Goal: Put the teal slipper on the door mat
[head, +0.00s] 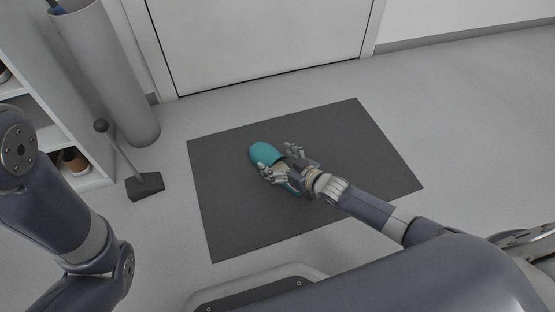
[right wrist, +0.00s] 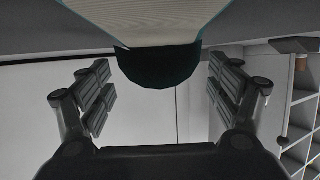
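The teal slipper (head: 268,153) is over the dark grey door mat (head: 225,215), near its middle, with its rounded toe pointing up and left. My right gripper (head: 279,162) is at the slipper, with one finger on each side of it. In the right wrist view the slipper (right wrist: 158,66) shows between the two spread fingers, with a visible gap on both sides, so the gripper is open. The slipper looks to rest on the mat; its heel end is partly hidden by the gripper. My left gripper is out of view.
A closed white door (head: 260,40) stands behind the mat. At the left are a tall grey cylinder (head: 112,75), a dark block with an upright knobbed rod (head: 144,186), and a white shelf unit (head: 42,125) holding shoes. Floor to the right is clear.

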